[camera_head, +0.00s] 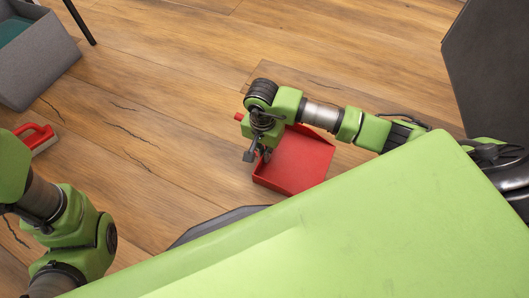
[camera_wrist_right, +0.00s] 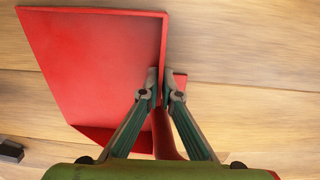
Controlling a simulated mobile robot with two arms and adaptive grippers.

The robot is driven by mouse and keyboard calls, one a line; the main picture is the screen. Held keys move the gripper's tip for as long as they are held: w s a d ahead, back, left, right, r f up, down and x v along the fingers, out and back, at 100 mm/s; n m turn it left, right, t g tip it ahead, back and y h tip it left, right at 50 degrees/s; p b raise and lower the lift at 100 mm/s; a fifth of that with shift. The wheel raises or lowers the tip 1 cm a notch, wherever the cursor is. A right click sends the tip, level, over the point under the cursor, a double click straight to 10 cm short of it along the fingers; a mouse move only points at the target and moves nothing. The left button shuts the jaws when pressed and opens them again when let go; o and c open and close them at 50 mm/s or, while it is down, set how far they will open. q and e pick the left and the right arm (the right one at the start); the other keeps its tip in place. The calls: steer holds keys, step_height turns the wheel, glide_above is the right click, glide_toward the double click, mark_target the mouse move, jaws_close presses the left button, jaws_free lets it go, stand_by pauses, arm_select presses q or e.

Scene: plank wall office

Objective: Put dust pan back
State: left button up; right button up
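The red dust pan (camera_head: 305,163) is at the centre right in the head view, over the wooden floor. In the right wrist view the dust pan (camera_wrist_right: 95,60) fills the upper left, its flat pan angled. My right gripper (camera_head: 257,156) is at the pan's left side. In the right wrist view the two fingertips (camera_wrist_right: 161,82) are close together with the pan's red side wall between them. I cannot tell whether the pan touches the floor. My left arm comes in at the lower left; its gripper is out of sight.
A red brush (camera_head: 37,138) with pale bristles lies on the floor at the left. A grey bin (camera_head: 38,62) with something teal inside stands at the upper left, near a thin black leg (camera_head: 79,20). A dark panel (camera_head: 490,70) stands at the upper right. The floor between is clear.

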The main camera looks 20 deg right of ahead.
steer(key=shift+o, duration=1.4)
steer(key=shift+r, duration=0.15)
step_height(320, 180, up, 12)
steer(key=p, duration=0.9)
steer(key=shift+w, duration=0.1)
